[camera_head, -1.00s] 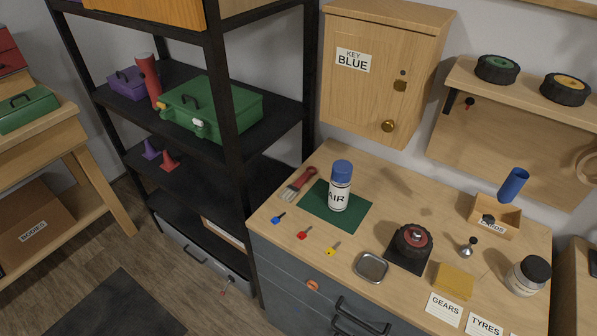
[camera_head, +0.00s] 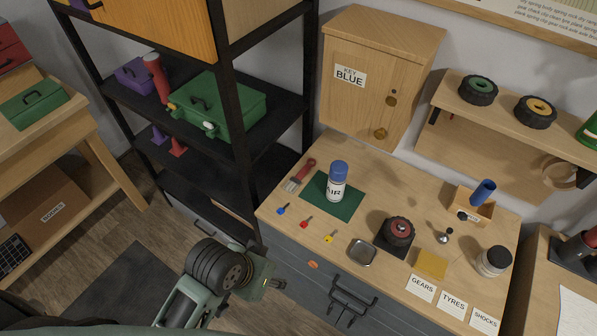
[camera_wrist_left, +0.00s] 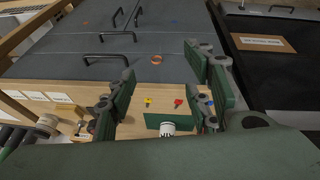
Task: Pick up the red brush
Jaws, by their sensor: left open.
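The red brush (camera_head: 302,174) lies on the wooden workbench top near its back left, left of the green mat (camera_head: 346,207). Its red handle points to the back and its pale bristles to the front. My left gripper (camera_head: 268,279) is at the bottom of the head view, in front of the bench drawers and apart from the brush. In the left wrist view its green fingers (camera_wrist_left: 168,98) are spread open with nothing held between them. I cannot make out the brush in that view. My right gripper is not in view.
A white AIR can (camera_head: 337,183) with a blue cap stands on the mat, close to the brush. Blue, red and yellow keys (camera_head: 306,222) lie in front. A black shelf unit (camera_head: 243,130) stands left of the bench. A wooden key cabinet (camera_head: 365,85) hangs behind.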

